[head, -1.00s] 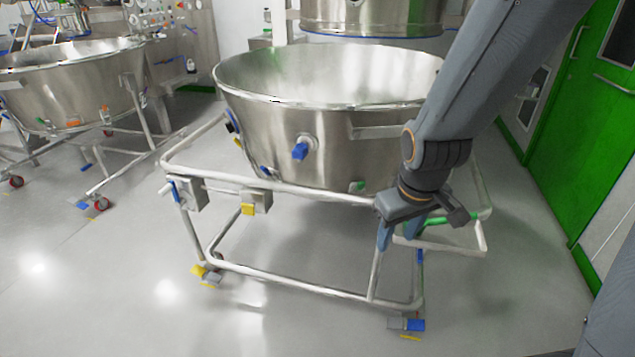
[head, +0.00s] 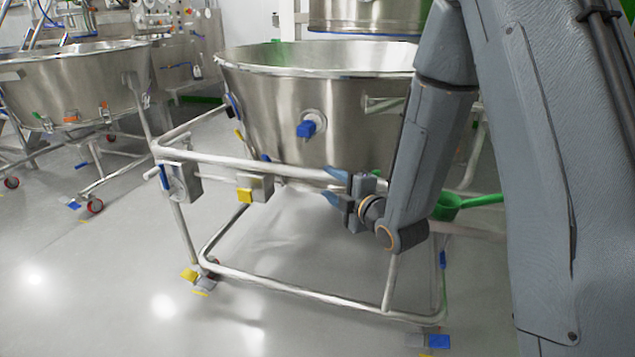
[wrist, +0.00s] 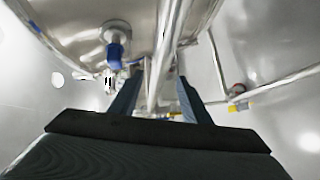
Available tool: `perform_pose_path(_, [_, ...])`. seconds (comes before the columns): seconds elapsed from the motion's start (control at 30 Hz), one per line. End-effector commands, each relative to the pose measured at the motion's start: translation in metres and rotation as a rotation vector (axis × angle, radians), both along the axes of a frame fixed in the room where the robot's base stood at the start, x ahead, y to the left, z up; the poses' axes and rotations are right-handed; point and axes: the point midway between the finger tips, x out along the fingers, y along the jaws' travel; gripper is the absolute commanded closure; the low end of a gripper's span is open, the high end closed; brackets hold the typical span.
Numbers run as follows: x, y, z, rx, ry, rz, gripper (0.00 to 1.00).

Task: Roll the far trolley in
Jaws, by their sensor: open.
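A steel bowl trolley (head: 245,163) with a white tube frame stands before me in the head view. Its bowl (head: 270,110) has a blue-capped fitting, which also shows in the wrist view (wrist: 115,52). My gripper (head: 329,185) points left at the trolley's front top rail, right of the yellow-tabbed box. Its jaws are open. In the wrist view the rail (wrist: 162,60) runs in the gap between the fingers (wrist: 158,98); I cannot tell whether it lies fully inside or touches them. A second bowl trolley (head: 80,80) stands farther back at the left.
A steel vessel (head: 365,15) hangs above and behind the near bowl. A green scoop-like thing (head: 447,206) sits at the trolley's right, partly behind my arm. Casters with yellow (head: 190,274) and blue (head: 438,341) pedals stand on the floor. The floor at left front is clear.

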Motion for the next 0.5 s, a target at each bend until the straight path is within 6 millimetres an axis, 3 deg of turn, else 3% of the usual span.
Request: perform_pose_path(0.5, [0.060, 0.030, -0.009, 0.001, 0.000, 0.000, 0.57])
